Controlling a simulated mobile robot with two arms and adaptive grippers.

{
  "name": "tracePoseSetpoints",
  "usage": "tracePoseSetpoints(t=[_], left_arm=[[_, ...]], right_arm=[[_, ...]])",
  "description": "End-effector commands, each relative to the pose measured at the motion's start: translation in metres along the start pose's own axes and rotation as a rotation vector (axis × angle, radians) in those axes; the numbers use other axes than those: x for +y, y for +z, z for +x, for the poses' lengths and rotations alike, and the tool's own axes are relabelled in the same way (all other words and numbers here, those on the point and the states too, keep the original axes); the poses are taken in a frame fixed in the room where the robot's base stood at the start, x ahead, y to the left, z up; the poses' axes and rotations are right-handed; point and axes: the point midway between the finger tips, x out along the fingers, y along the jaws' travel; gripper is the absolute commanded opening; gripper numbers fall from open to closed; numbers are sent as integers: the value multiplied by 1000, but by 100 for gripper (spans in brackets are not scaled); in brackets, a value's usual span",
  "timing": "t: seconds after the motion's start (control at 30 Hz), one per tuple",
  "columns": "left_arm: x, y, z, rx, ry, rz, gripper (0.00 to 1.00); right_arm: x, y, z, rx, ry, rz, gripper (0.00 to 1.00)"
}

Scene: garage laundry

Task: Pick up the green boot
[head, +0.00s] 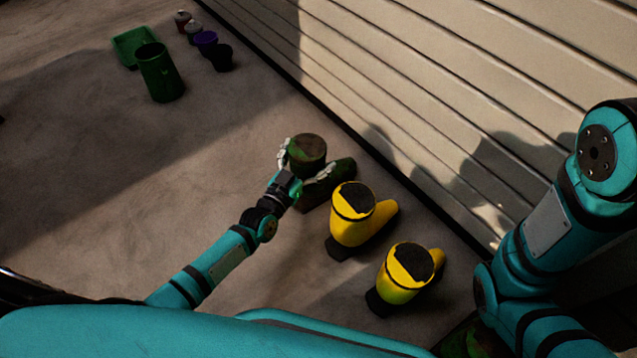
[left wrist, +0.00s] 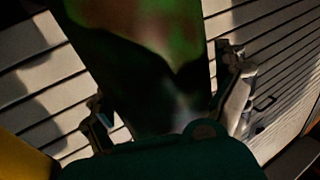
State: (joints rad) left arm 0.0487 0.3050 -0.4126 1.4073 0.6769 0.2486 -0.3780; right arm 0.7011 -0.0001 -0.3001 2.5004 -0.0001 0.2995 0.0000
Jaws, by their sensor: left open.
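The green boot (head: 308,149), dark green with brown-red patches, stands on the floor near the slatted wall, its foot pointing right. My left gripper (head: 304,164) is open at the boot's shaft, one finger on each side. In the left wrist view the boot (left wrist: 140,50) fills the middle between the two spread fingers of the left gripper (left wrist: 165,108). Whether the fingers touch it I cannot tell. My right arm shows at the right of the head view, but its gripper is out of view.
Two yellow boots, a nearer one (head: 397,280) and a farther one (head: 351,225), stand right of the green boot. A green bin (head: 160,75), a green tray (head: 128,45) and several small pots stand at the back left. The slatted wall (head: 450,90) bounds the right. The left floor is clear.

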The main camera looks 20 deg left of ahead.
Motion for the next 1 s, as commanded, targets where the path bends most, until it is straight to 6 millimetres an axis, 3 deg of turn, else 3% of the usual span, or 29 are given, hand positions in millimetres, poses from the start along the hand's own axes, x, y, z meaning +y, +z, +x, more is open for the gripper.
tracePoseSetpoints(t=[0.2, 0.77, 1.0], left_arm=[[0, 0, 0, -1, 0, 0, 97], [0, 0, 0, -1, 0, 1, 24], [0, -3, 0, 5, -1, 1, 23]], right_arm=[[0, 0, 1, 0, 0, 0, 40], [0, 0, 1, 1, -1, 0, 40], [0, 0, 1, 0, -1, 0, 40]])
